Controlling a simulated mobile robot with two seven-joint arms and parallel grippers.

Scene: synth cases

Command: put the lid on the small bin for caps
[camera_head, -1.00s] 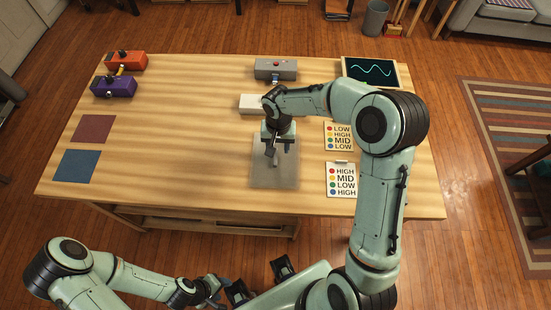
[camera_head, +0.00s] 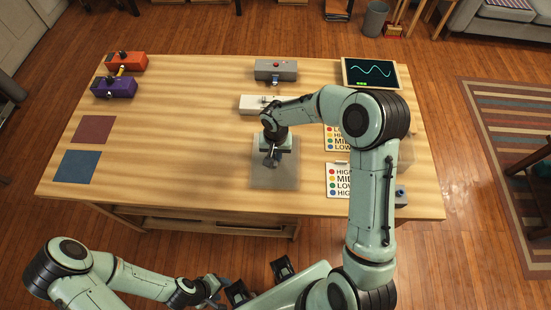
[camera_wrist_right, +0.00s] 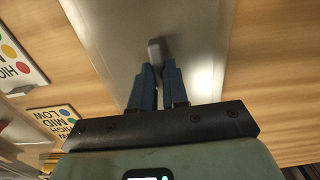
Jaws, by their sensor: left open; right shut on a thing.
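My right gripper (camera_head: 270,160) is over a flat grey panel (camera_head: 275,180) on the table. In the right wrist view its fingers (camera_wrist_right: 157,85) are shut on a small grey piece (camera_wrist_right: 154,50); I cannot tell whether this is the lid or part of it. The glossy panel (camera_wrist_right: 125,35) shows behind it there. My left gripper (camera_head: 215,288) is open and empty, low in front of the table. I cannot make out a bin for caps with certainty; a pale, see-through shape (camera_head: 406,150) shows partly behind my right arm.
Orange (camera_head: 126,61) and purple (camera_head: 114,87) boxes stand at the left, above red (camera_head: 93,129) and blue (camera_head: 77,167) mats. A grey box (camera_head: 276,70), a white box (camera_head: 251,104) and a screen (camera_head: 371,72) stand behind. Label cards (camera_head: 338,170) lie right. The table's middle left is clear.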

